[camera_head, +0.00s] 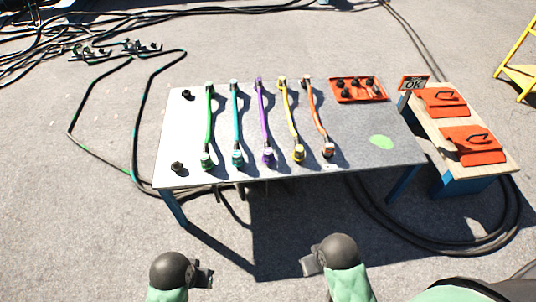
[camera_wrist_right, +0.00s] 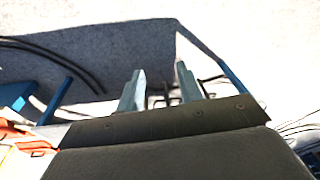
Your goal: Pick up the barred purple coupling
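A purple cable (camera_head: 264,118) lies across the white-grey table in the head view, in the middle of a row of coloured cables. Its near end has a wider purple coupling (camera_head: 268,156) close to the table's front edge; its far end (camera_head: 259,83) is smaller. Bars on either end are too small to make out. My left gripper (camera_head: 206,275) is in front of the table, well short of it; its fingers are unclear. My right gripper (camera_head: 308,265) is also in front of the table. In the right wrist view its two fingers (camera_wrist_right: 160,90) stand apart, with nothing between them.
Green (camera_head: 208,120), teal (camera_head: 235,120), yellow (camera_head: 291,118) and orange (camera_head: 316,115) cables lie close beside the purple one. A red tray (camera_head: 343,97) with dark parts sits at the back right. A bench (camera_head: 490,135) with orange items stands right of the table.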

